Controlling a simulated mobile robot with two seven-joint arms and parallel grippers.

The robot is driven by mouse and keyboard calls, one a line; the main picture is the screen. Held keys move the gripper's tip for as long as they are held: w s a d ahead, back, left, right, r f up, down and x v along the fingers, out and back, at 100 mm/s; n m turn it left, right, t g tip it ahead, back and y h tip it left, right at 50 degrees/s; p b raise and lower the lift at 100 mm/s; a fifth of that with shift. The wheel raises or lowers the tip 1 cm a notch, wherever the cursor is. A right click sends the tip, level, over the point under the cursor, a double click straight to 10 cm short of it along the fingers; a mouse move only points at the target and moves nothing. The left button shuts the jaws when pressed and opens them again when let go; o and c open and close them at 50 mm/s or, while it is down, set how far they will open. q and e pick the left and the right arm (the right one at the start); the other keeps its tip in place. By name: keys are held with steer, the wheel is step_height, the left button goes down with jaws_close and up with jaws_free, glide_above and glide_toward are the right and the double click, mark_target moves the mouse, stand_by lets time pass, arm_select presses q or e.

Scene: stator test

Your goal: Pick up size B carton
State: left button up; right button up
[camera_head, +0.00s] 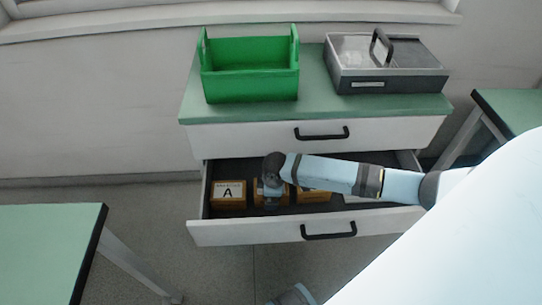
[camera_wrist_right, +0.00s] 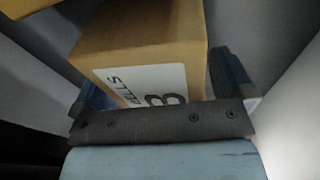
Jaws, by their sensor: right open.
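The size B carton (camera_wrist_right: 140,50) is a brown box with a white label reading B, seen close up in the right wrist view. My right gripper (camera_head: 270,200) is down in the open drawer, mostly hiding that carton in the head view. In the wrist view its open fingers stand on either side of the carton; I cannot tell whether they touch it. The carton marked A (camera_head: 229,194) sits to the left of the gripper. Another carton (camera_head: 313,195) shows to its right, partly behind my arm. My left gripper is not in view.
The open drawer (camera_head: 250,235) has a raised front with a black handle. A green bin (camera_head: 250,85) and a grey case with a black handle (camera_head: 388,82) stand on the cabinet top (camera_head: 312,110). Green tables stand at left (camera_head: 45,240) and right (camera_head: 515,108).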

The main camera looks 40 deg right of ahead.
steer(key=shift+f, duration=0.3)
steer(key=shift+r, duration=0.1)
steer(key=c, duration=0.9)
steer(key=shift+c, duration=0.2)
steer(key=shift+r, duration=0.1)
